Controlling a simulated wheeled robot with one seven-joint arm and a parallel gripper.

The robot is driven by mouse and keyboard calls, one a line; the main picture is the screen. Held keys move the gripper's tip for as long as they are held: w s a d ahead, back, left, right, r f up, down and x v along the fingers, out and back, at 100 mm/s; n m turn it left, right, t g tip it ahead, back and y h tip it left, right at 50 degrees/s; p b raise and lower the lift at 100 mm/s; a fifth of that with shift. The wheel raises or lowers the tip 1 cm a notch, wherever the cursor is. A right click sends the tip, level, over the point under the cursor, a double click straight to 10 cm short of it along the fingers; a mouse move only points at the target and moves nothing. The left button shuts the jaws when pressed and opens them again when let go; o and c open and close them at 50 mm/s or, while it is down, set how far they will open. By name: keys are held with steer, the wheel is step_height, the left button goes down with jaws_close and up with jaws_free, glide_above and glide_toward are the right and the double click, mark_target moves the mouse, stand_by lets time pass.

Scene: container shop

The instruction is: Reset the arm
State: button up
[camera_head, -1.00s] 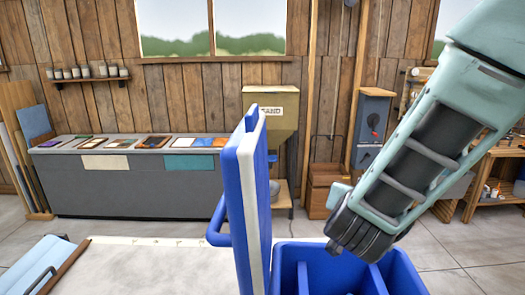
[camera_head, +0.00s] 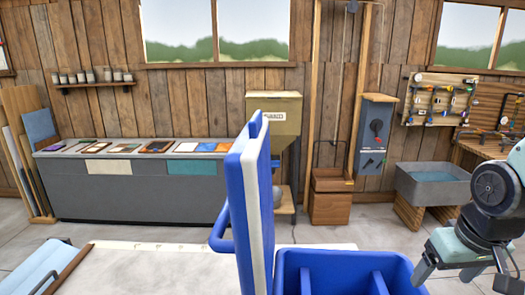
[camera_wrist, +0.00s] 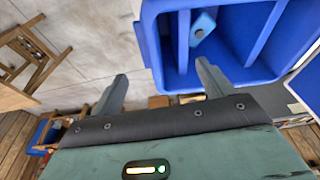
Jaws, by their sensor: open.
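My gripper (camera_head: 463,278) is at the lower right in the head view, to the right of the blue bin. In the wrist view my gripper (camera_wrist: 160,70) has its two fingers spread wide apart, with nothing between them. My arm comes in from the right edge and is partly cut off by the frame.
A blue bin (camera_head: 288,268) with dividers stands at the bottom centre; a blue piece (camera_wrist: 203,25) lies inside. An upright blue-and-white lid (camera_head: 245,200) rises beside it. A pale worktop (camera_head: 160,265) lies left. A grey sink (camera_head: 432,188) stands behind my arm.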

steer(key=s+a+f+n+b, duration=0.1)
steer(key=a, duration=0.2)
steer(key=s+a+f+n+b, duration=0.1)
steer(key=a+b, duration=0.1)
steer(key=a, duration=0.1)
steer(key=s+a+f+n+g+b, duration=0.1)
steer(key=s+a, duration=0.1)
steer(key=a, duration=0.1)
steer(key=shift+a+f+y, duration=0.25)
steer(key=shift+f+y, duration=0.05)
steer(key=shift+y, duration=0.1)
steer(key=s+a+f+n+g+b, duration=0.1)
steer(key=s+a+f+n+b, duration=0.2)
steer(key=s+a, duration=0.5)
steer(key=shift+s+a+f+n+g+b, duration=0.2)
steer(key=shift+s+a+n+g+b, duration=0.15)
steer(key=shift+s+n+b, duration=0.5)
steer(key=shift+w, duration=0.2)
